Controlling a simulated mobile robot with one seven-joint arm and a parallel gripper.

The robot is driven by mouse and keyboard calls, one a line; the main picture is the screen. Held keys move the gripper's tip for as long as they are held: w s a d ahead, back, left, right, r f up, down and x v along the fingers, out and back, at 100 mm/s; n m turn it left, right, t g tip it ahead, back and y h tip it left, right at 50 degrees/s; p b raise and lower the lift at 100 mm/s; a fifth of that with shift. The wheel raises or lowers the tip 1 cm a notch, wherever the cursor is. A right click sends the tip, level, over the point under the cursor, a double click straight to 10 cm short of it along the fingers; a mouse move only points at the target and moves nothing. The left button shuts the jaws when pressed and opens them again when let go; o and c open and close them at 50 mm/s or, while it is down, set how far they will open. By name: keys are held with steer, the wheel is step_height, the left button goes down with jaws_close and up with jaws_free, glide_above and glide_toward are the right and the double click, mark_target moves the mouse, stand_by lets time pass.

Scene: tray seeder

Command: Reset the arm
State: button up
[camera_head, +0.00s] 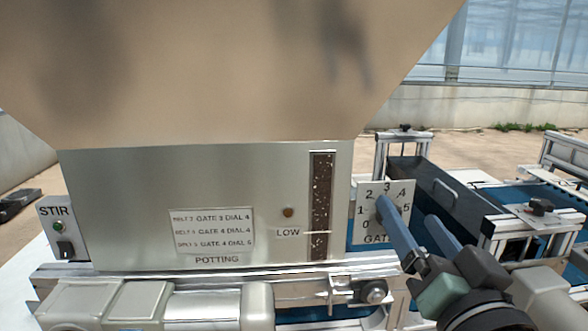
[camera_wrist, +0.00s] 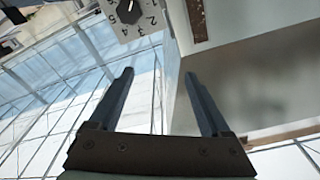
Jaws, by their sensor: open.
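My gripper (camera_head: 406,209) is open in front of the white GATE dial plate (camera_head: 400,188), at the right side of the potting hopper. In the head view one blue finger overlaps the plate's middle and hides the knob; the other is to its right. In the wrist view the gripper (camera_wrist: 158,73) has nothing between its two fingers. There the dial's dark knob (camera_wrist: 129,11) shows at the top edge, beyond the fingertips and apart from them. Its pointer direction is hard to read.
The metal POTTING hopper (camera_head: 120,190) fills the left and middle, with a settings label (camera_head: 212,231) and a LOW level window (camera_head: 321,205). A STIR switch box (camera_head: 60,232) is at far left. A dark trough (camera_head: 440,185) and blue belt (camera_head: 540,196) stand right.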

steer(key=s+a+r+n+t+p, duration=0.1)
steer(key=a+r, duration=0.4)
steer(key=r, duration=0.5)
steer(key=s+a+r+n+t+p, duration=0.2)
steer(key=s+a+r+t+p, duration=0.2)
steer(key=r, duration=0.6)
steer(key=s+a+r+n+t+p, duration=0.2)
steer(key=s+a+r+t, duration=0.1)
steer(key=a+r, duration=0.4)
step_height(320, 180, up, 4)
steer(key=shift+s+a+f+p, duration=0.2)
steer(key=shift+s+p, duration=0.2)
steer(key=shift+s, duration=0.35)
